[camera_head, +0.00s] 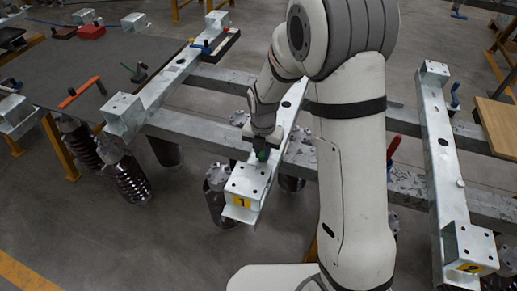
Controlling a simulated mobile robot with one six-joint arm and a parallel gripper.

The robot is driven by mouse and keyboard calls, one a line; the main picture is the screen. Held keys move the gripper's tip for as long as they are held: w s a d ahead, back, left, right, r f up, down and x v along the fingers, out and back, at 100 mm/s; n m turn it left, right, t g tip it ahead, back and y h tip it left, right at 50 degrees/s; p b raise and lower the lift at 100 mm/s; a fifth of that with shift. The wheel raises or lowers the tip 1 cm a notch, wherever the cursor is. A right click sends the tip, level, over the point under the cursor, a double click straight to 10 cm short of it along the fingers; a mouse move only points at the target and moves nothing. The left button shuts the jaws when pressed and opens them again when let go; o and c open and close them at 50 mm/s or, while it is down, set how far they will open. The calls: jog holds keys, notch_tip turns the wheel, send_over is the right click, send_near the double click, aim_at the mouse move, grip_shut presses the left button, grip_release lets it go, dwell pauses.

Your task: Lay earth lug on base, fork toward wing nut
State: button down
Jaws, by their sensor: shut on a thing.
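My gripper (261,148) points down over the galvanised base with the yellow "1" label (239,202), close above the inner edge of its raised near-end block. A small dark green piece (263,155) shows at the fingertips, and the jaws are shut on it. It appears to be the earth lug, but its fork is too small to make out. Whether it touches the base cannot be told. The wing nut cannot be made out; my gripper and arm cover part of the base.
A second galvanised base with a yellow label (470,268) lies at right, a third (150,95) at left. Grey cross rails (190,127) run beneath, with ribbed dark insulators (130,182) below. A grey table (60,75) with tools stands left. My arm blocks the centre right.

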jog(key=shift+f, duration=0.3)
dwell(0.5)
jog(key=c, duration=1.3)
grip_release()
jog(key=shift+o, duration=0.2)
notch_tip(320, 180, up, 8)
jog(key=shift+f, duration=0.15)
jog(key=shift+s+d+r+m, duration=0.15)
jog(key=shift+d+r+m, duration=0.05)
jog(key=shift+r+m, duration=0.15)
jog(key=s+d+r+m+t, duration=0.1)
jog(key=s+d+r+m, duration=0.3)
jog(key=m, duration=0.6)
jog(key=s+d+r+m+p, duration=0.1)
jog(key=s+d+r+m, duration=0.3)
jog(key=s+m, duration=0.5)
jog(key=s+d+r+m+t+p, duration=0.1)
jog(key=s+d+r+m, duration=0.3)
jog(key=m, duration=0.8)
jog(key=shift+s+d+r+t, duration=0.3)
jog(key=shift+s+r, duration=0.45)
jog(key=shift+s, duration=0.4)
